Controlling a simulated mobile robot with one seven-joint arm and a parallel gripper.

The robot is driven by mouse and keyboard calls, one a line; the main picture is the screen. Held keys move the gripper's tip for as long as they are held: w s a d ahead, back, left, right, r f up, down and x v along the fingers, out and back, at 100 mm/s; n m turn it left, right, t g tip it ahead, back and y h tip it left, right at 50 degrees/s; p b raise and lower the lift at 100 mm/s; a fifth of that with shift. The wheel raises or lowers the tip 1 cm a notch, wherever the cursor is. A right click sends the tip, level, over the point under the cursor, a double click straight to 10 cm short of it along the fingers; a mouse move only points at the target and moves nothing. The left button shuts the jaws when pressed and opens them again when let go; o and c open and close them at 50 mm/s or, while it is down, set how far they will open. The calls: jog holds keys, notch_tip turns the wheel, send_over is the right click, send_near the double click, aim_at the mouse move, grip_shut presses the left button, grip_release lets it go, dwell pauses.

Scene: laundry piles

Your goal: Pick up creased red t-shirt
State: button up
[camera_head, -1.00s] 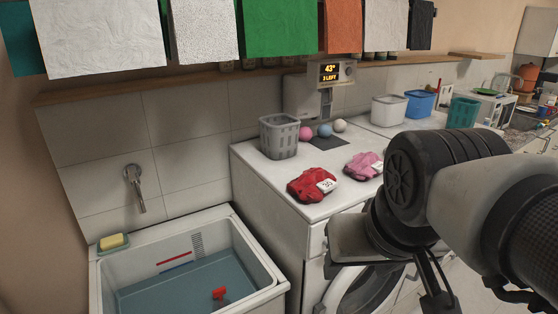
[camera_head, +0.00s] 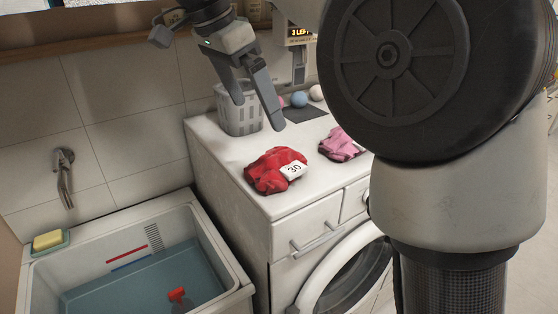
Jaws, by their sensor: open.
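The creased red t-shirt (camera_head: 268,174) lies crumpled on the white washing machine top (camera_head: 228,157) near its front left corner. A white tag marked 30 rests on its right side. My gripper (camera_head: 257,113) is open and empty, pointing down. In the picture it sits above the red t-shirt and in front of the grey basket (camera_head: 240,120). The gripper is apart from the t-shirt. My arm hides much of the right side of the view.
A pink crumpled garment (camera_head: 338,146) lies right of the red one. Several balls, including a blue one (camera_head: 299,99), sit behind.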

aim_at(275, 153)
jog(key=b+x, duration=0.1)
jog(key=x, duration=1.2)
jog(key=b+x, duration=0.1)
jog(key=x, duration=0.1)
jog(key=shift+a+f, duration=0.2)
jog(key=shift+a, duration=0.05)
jog(key=c, duration=1)
jog(key=shift+r, duration=0.1)
jog(key=shift+c, duration=0.2)
